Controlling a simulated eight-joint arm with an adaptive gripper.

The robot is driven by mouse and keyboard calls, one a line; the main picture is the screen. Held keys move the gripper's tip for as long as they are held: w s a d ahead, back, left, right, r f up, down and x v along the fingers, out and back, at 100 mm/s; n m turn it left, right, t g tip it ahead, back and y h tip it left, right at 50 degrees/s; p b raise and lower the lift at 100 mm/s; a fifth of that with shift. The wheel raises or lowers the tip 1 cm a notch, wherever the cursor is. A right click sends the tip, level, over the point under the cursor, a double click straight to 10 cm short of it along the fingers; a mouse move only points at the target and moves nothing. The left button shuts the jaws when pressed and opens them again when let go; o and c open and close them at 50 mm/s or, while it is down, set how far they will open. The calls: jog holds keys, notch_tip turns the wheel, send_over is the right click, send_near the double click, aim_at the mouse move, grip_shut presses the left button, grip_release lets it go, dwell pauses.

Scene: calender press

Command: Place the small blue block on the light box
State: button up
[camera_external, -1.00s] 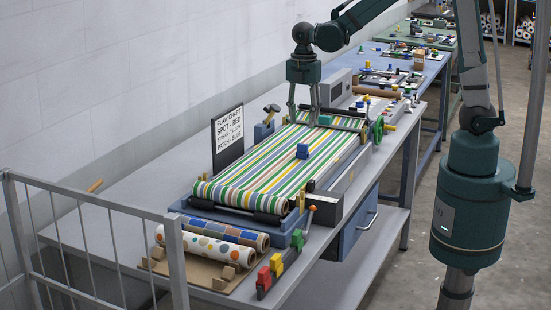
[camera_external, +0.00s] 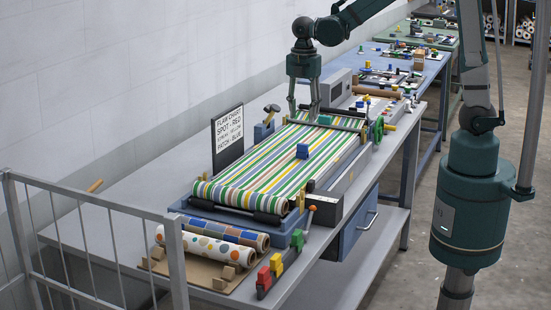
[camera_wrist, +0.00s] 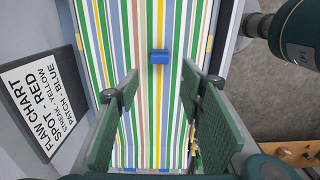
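The small blue block (camera_external: 302,151) sits on the striped sheet (camera_external: 262,172) of the press, near its middle. In the wrist view the blue block (camera_wrist: 159,57) lies ahead of my fingers, roughly centred between them and apart from both. My gripper (camera_external: 303,112) points down over the far part of the sheet, beyond the block. Its fingers stand wide apart with nothing between them; the wrist view shows this too (camera_wrist: 160,88). A grey box (camera_external: 336,88) stands behind the press; I cannot tell whether it is the light box.
A flaw chart sign (camera_external: 228,138) stands left of the press. A green handwheel (camera_external: 377,129) is at the right. Patterned rolls (camera_external: 202,247) and coloured blocks (camera_external: 276,265) lie in front.

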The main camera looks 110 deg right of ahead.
jog(key=a+r+m+t+h, duration=0.15)
jog(key=a+r, duration=0.25)
jog(key=a, duration=0.6)
jog(key=a+r+m+t, duration=0.2)
jog(key=a+r+m, duration=0.15)
jog(key=a, duration=0.65)
jog(key=s+a+r+m+t, duration=0.1)
jog(key=s+a+m+t, duration=0.1)
jog(key=a, duration=0.7)
jog(key=s+a+r+m+t+y, duration=0.1)
jog(key=s+a, duration=0.3)
jog(key=a, duration=0.6)
jog(key=shift+s+r+m+t, duration=0.35)
jog(key=shift+r+m, duration=0.15)
